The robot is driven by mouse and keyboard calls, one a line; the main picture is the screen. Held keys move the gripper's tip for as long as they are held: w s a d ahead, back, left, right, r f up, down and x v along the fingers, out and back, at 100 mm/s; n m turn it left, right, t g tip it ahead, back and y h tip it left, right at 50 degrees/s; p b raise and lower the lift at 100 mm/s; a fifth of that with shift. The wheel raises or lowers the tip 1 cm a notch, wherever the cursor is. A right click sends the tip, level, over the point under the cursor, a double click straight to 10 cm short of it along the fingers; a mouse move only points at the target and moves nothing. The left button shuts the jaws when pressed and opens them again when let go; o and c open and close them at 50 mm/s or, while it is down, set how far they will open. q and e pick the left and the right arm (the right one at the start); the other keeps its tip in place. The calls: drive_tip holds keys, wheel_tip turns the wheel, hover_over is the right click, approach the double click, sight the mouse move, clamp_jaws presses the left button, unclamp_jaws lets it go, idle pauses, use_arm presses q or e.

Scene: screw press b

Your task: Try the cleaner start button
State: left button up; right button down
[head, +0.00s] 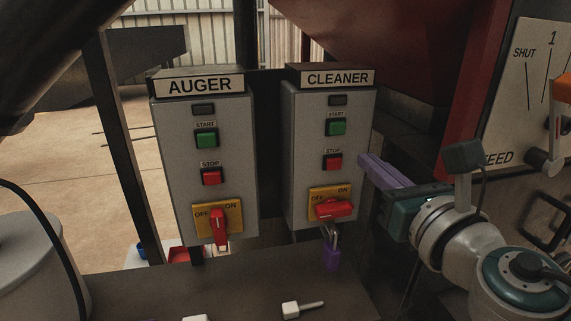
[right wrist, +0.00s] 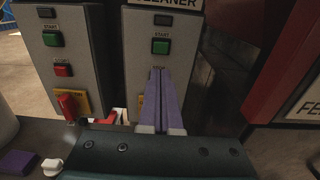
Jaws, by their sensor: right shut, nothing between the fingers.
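The CLEANER box (head: 300,170) is a grey panel with a green start button (head: 336,127), a red stop button (head: 333,162) and a dark lamp window (head: 338,100). Its red rotary handle (head: 334,209) lies roughly horizontal on a yellow OFF/ON plate. A purple padlock (head: 332,254) hangs beneath it. My right gripper (head: 364,161) has purple fingers, shut and empty, just right of the box at about stop-button height. In the right wrist view the fingertips (right wrist: 160,71) sit below the green start button (right wrist: 160,46), apart from it in the picture, and hide the stop button. My left gripper is not in view.
A matching AUGER box (head: 170,170) stands to the left, its red handle (head: 220,226) upright. A dark ledge (head: 240,290) with white pieces (head: 300,309) lies below. A red frame post (head: 470,75) and a FEED dial plate (head: 515,100) stand at right.

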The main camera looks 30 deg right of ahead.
drive_tip(key=v, duration=0.4)
drive_tip(key=shift+f, duration=0.1)
idle(1.0)
